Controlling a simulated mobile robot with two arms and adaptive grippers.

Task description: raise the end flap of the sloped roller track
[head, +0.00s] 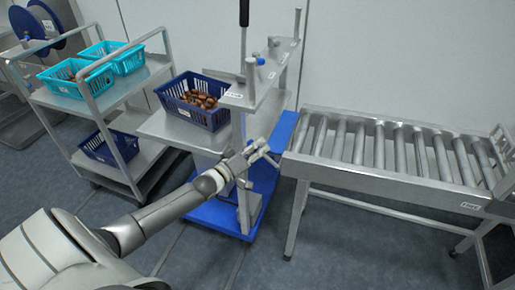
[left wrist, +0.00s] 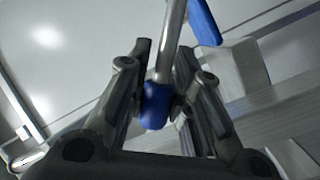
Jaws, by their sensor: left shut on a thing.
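The roller track (head: 385,150), a metal frame with several grey rollers, stands at the right of the head view. I cannot make out its end flap clearly. My left gripper (head: 264,151) is low in front of the metal stand, left of the track's near end. In the left wrist view my left gripper (left wrist: 157,100) has its fingers on both sides of a blue knob (left wrist: 155,108) at the end of a metal rod (left wrist: 170,45), and it is shut on it. In the head view the gripper mostly hides this knob. My right gripper is not in view.
The metal stand (head: 270,92) has a blue base (head: 215,214). A dark blue crate (head: 205,115) of brown dates sits on a platform beside it. A cart (head: 119,98) at the left holds turquoise crates (head: 125,62). Open floor (head: 370,240) lies below the track.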

